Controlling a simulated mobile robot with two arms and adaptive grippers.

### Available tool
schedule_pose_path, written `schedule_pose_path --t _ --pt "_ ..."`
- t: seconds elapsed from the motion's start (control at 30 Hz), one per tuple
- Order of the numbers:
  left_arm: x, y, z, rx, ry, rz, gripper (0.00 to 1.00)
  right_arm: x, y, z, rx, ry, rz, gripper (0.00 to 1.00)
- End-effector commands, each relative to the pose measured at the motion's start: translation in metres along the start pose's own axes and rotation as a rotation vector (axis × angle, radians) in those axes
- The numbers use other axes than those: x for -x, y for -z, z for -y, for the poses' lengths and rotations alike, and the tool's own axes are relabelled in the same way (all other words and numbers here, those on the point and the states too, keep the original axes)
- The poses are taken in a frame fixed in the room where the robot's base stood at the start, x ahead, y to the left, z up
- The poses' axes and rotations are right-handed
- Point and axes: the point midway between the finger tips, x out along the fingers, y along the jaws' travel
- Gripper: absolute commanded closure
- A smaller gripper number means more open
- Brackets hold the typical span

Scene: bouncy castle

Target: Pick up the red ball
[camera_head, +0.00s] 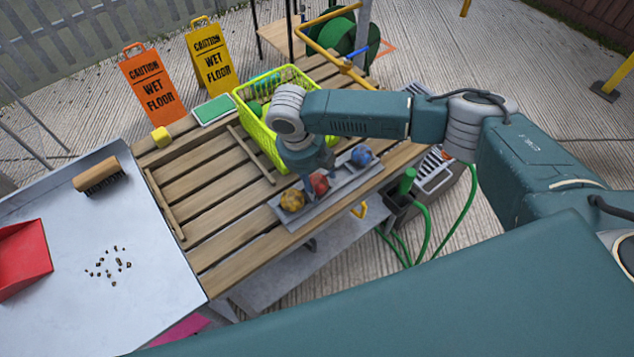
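The red ball (320,185) sits in the middle of a long grey tray (341,191) on the slatted wooden table. My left gripper is not in view.
A lime-green basket (248,128) stands behind my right gripper. A brush (97,176), red dustpan (22,257) and dark crumbs (112,264) are on the grey table. Green hoses (428,234) hang at right.

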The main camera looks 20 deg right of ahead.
Motion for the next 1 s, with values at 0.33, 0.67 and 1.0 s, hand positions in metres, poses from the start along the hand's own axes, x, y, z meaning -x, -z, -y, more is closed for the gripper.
schedule_pose_path --t 0.33,0.67,1.0 --pt "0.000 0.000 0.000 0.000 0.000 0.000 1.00 0.001 0.000 0.000 0.000 0.000 0.001 0.71" --pt "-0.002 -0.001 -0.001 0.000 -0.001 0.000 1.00 0.011 -0.001 0.002 -0.001 0.000 0.002 0.71" --pt "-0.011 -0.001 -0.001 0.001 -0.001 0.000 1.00 0.083 -0.002 0.016 -0.001 -0.001 0.007 0.71"
